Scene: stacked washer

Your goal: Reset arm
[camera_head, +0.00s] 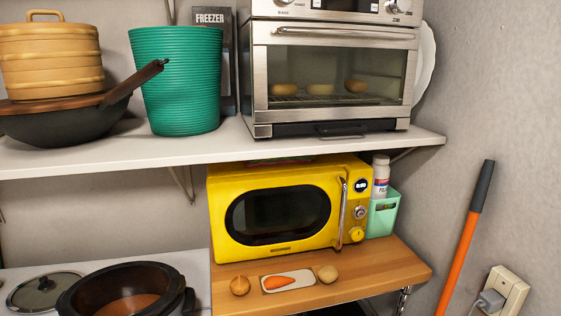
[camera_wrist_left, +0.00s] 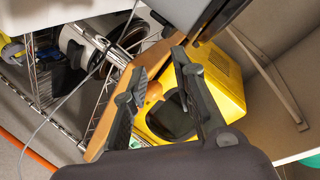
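My left gripper (camera_wrist_left: 160,63) shows in the left wrist view, with its two dark fingers spread apart and nothing visibly held. Beyond the fingers are the yellow microwave (camera_wrist_left: 229,72) and the wooden board (camera_wrist_left: 103,128) under it, both strongly tilted in that view. A small tan item (camera_wrist_left: 153,92) shows between the fingers; I cannot tell which food it is. Neither gripper shows in the head view, and my right gripper is in no view. In the head view the microwave (camera_head: 225,190) stands with its door shut on the wooden board (camera_head: 400,268).
A steel toaster oven (camera_head: 330,33), green bin (camera_head: 178,80) and dark wok (camera_head: 60,125) stand on the white upper shelf (camera_head: 420,139). A dark pot (camera_head: 75,300) is lower left; an orange-handled pole (camera_head: 460,250) leans right.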

